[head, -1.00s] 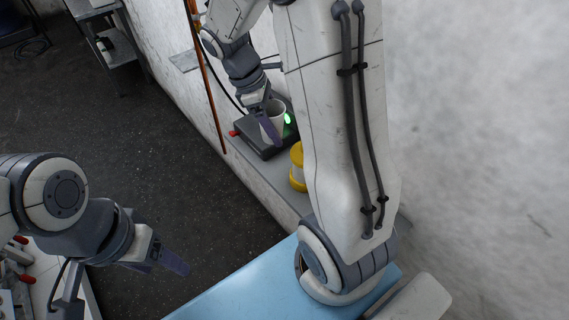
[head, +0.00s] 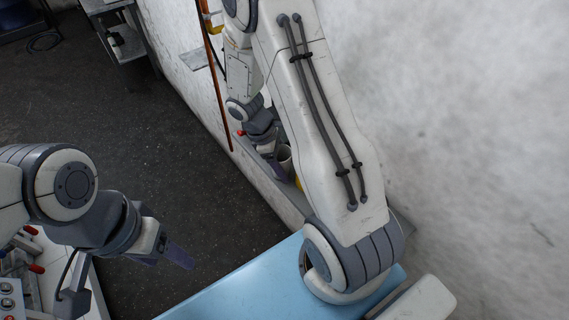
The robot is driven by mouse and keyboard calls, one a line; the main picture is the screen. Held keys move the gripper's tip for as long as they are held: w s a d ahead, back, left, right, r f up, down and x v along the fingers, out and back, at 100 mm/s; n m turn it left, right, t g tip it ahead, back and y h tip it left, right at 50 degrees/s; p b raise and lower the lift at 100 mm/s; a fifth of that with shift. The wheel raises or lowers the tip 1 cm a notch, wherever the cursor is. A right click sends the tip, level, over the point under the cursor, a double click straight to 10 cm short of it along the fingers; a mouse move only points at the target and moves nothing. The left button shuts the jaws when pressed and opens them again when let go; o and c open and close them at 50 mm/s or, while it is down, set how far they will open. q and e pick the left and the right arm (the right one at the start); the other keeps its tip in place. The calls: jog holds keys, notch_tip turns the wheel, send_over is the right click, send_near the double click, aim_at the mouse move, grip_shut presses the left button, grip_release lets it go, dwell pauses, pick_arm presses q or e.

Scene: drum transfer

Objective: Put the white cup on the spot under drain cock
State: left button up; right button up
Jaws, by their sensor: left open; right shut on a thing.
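I cannot tell whether the cup touches anything below. My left gripper (head: 172,253) is at the lower left, empty and open, over the dark floor and far from the cup. I cannot make out a drain cock or a spot under it.
A copper-coloured pipe (head: 218,90) runs down by the wall. A grey ledge (head: 258,182) runs along the wall. A light blue surface (head: 235,285) lies in front. A panel with red-handled parts (head: 35,268) is at the lower left. A grey shelf unit (head: 125,40) stands at the back.

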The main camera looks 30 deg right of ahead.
jog(key=shift+f, duration=0.25)
jog(key=o, duration=1.3)
jog(key=shift+r, duration=0.1)
jog(key=shift+r, duration=0.1)
